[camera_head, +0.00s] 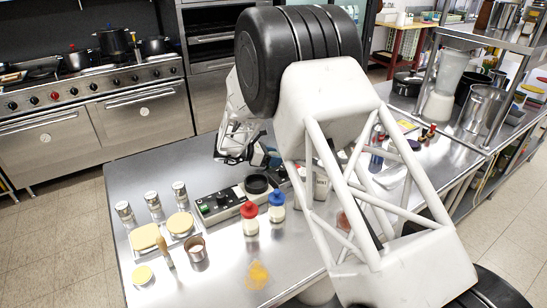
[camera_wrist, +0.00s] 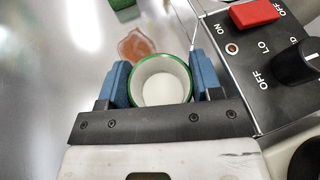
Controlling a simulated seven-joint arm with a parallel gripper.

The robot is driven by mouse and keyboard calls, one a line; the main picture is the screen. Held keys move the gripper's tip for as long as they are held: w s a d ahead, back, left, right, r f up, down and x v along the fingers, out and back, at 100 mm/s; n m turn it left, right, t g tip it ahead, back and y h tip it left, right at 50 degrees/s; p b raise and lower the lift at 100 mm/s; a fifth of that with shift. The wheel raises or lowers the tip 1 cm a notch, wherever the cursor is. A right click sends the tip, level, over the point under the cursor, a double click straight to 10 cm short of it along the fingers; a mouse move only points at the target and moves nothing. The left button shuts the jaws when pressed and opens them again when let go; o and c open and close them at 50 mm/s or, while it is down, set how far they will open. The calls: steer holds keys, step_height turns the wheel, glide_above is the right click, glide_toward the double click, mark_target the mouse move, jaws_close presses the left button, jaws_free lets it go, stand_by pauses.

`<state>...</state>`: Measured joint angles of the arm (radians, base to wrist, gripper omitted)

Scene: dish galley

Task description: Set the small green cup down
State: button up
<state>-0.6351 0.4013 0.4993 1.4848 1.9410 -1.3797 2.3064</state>
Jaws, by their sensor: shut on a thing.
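The small green cup (camera_wrist: 160,66) is a round cup with a green rim and a white inside, seen from above in the wrist view. My gripper (camera_wrist: 160,82) is shut on it, with one blue fingertip pad on each side. I cannot tell whether the cup's base touches the steel counter or hangs above it. In the head view my gripper (camera_head: 262,158) is over the back of the counter, partly hidden by my arm. I cannot make out the cup there.
A control box (camera_wrist: 268,60) with a red switch and black knob stands close right of my gripper. An orange-brown spill (camera_wrist: 135,45) lies just beyond the cup. Red-topped (camera_head: 250,218) and blue-topped (camera_head: 277,207) jars stand on the steel counter (camera_head: 215,280), whose front is partly clear.

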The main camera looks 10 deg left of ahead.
steer(key=shift+f, duration=0.15)
steer(key=o, duration=1)
steer(key=shift+r, duration=0.2)
steer(key=v, duration=1.2)
steer(key=shift+d+r, duration=0.1)
